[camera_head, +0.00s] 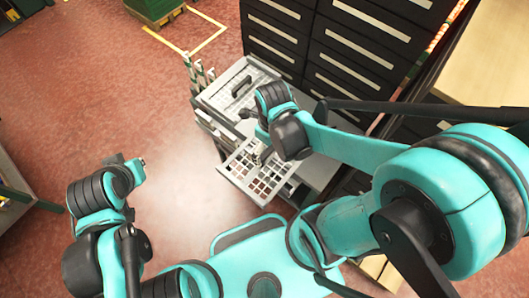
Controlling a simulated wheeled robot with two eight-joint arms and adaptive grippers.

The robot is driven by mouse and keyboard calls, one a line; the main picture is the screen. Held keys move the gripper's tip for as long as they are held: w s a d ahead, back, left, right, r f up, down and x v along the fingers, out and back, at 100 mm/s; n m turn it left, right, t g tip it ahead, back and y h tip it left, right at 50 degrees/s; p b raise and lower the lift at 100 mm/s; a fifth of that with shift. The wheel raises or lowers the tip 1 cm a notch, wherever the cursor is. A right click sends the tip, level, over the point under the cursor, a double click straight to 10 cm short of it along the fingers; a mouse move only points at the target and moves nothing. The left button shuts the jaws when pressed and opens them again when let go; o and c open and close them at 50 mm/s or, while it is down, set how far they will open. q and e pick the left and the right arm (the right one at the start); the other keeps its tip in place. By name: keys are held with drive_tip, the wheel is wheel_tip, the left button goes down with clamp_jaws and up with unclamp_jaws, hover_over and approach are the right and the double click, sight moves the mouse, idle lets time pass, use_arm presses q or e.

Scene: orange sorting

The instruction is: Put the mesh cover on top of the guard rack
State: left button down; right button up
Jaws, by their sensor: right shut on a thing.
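Black drawer cabinets (335,45) stand close behind the cart. A green bin (155,10) is at the top, beside yellow floor lines. A shelf edge (15,190) is at the far left. The red floor (110,80) left of the cart is clear.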

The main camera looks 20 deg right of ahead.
drive_tip(key=w+d+f+b, duration=0.2)
drive_tip(key=w+d, duration=0.2)
drive_tip(key=d, duration=0.5)
drive_tip(key=w+d+f+b, duration=0.1)
drive_tip(key=w+d+b, duration=0.2)
drive_tip(key=w+d, duration=0.35)
drive_tip(key=f+b, duration=0.2)
drive_tip(key=f, duration=0.1)
drive_tip(key=s+d+f+b, duration=0.1)
drive_tip(key=f+b, duration=0.1)
drive_tip(key=d+f+b, duration=0.1)
drive_tip(key=f+b, duration=0.1)
drive_tip(key=f, duration=0.1)
drive_tip(key=shift+s+f+b, duration=0.25)
drive_tip(key=shift+f+b, duration=0.1)
drive_tip(key=shift+b, duration=0.05)
idle(0.3)
drive_tip(key=o, duration=1)
wheel_tip(320, 180, up, 12)
drive_tip(key=shift+r, duration=0.1)
